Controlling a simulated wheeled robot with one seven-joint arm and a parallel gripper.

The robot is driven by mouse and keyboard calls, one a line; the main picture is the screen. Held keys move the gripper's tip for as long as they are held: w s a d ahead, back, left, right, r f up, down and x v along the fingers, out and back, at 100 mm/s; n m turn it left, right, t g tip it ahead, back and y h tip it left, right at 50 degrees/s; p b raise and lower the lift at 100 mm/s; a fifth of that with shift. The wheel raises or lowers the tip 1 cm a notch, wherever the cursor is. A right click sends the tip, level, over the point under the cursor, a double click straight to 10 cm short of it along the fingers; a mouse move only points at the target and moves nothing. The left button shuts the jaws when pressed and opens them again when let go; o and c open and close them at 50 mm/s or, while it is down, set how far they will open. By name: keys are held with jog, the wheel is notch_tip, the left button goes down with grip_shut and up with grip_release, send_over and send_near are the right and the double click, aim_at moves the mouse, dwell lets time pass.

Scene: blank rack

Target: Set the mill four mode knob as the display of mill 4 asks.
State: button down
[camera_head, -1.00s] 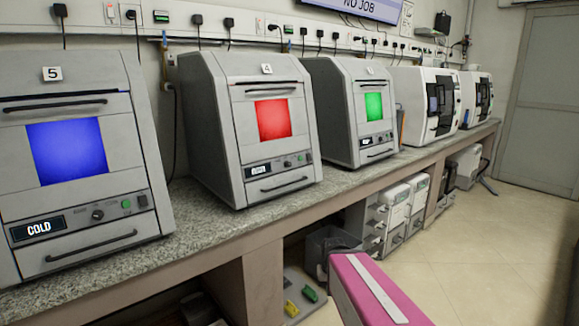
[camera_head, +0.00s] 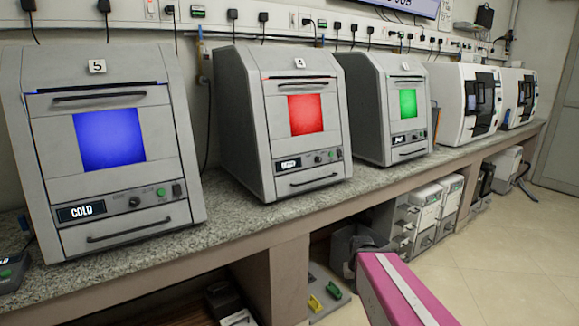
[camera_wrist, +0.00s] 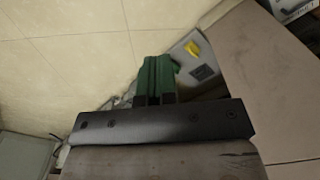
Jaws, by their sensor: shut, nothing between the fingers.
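Mill 4 (camera_head: 262,150) stands on the bench in the head view, a grey machine with a red window. Its small display (camera_head: 289,164) shows white text too small to read for certain. The mode knob (camera_head: 318,159) is a small dark dial right of the display, beside a green button; its pointer setting cannot be made out. My gripper (camera_wrist: 156,62) shows in the wrist view as green fingers, shut and empty, pointing down over the floor by the bench. It is well away from the knob.
Mill 5 (camera_head: 108,187) stands to the left, with a blue window and a display reading COLD. A similar mill with a green window (camera_head: 385,112) stands to the right. The bench top (camera_head: 225,215) is clear in front of mill 4. Open floor (camera_head: 490,240) lies to the right.

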jog(key=c, duration=1.2)
grip_release()
jog(key=shift+w+r, duration=0.1)
jog(key=shift+w, duration=0.05)
jog(key=o, duration=0.4)
jog(key=w+a+r, duration=0.1)
jog(key=w, duration=0.1)
jog(key=w+r+t+y, duration=0.1)
jog(key=r, duration=0.1)
jog(key=w+a+r+t+y, duration=0.1)
jog(key=w+r, duration=0.1)
jog(key=shift+w+a+m, duration=0.3)
jog(key=shift+w, duration=0.05)
jog(key=shift+c, duration=0.2)
jog(key=m+t+y, duration=0.4)
jog(key=t+y, duration=0.3)
jog(key=t, duration=0.4)
send_near(320, 160)
jog(key=x, duration=0.9)
jog(key=c, duration=0.9)
